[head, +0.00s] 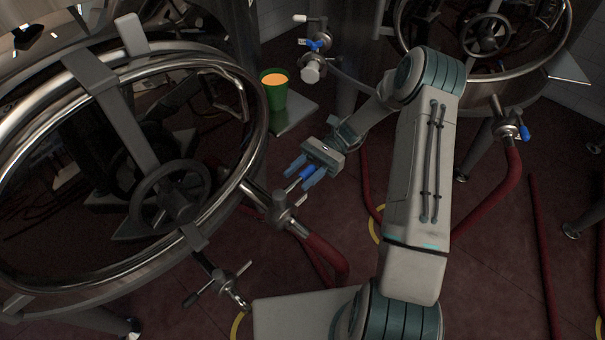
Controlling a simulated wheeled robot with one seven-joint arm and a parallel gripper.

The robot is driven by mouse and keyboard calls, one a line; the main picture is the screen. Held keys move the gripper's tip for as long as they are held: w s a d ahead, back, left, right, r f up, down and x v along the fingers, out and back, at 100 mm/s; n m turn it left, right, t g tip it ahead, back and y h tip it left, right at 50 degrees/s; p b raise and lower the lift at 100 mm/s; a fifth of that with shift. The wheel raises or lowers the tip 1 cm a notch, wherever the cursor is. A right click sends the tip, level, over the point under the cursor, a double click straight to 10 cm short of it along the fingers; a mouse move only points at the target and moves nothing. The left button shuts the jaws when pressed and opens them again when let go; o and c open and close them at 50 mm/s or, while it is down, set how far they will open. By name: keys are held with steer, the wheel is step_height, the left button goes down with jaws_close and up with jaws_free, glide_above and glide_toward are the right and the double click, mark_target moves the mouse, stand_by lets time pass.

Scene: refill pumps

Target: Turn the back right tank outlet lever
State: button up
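My gripper (300,178) is at the centre of the head view, at the front tank on the left. Its two blue fingers are spread apart, on either side of a blue-handled lever (307,172). That lever sits on the left tank's outlet valve (281,208). I cannot tell whether a finger touches it. A second blue lever (525,132) is on an outlet valve (507,126) of the tank at the upper right (475,75). A third blue lever (317,45) is on a pipe fitting at the top centre. My gripper is away from both of these.
The left tank (235,75) has a round hatch with a handwheel (170,195). A green cup (275,90) with orange content stands on a grey plate (300,110). Red hoses (490,200) run over the dark red floor. The floor at the lower right is mostly clear.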

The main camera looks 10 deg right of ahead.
steer(key=shift+w+d+f, duration=0.1)
steer(key=shift+w+d, duration=0.2)
steer(key=shift+d, duration=0.1)
steer(key=v, duration=1.2)
steer(key=shift+w+d, duration=0.25)
steer(key=shift+d, duration=0.05)
steer(key=shift+a, duration=0.1)
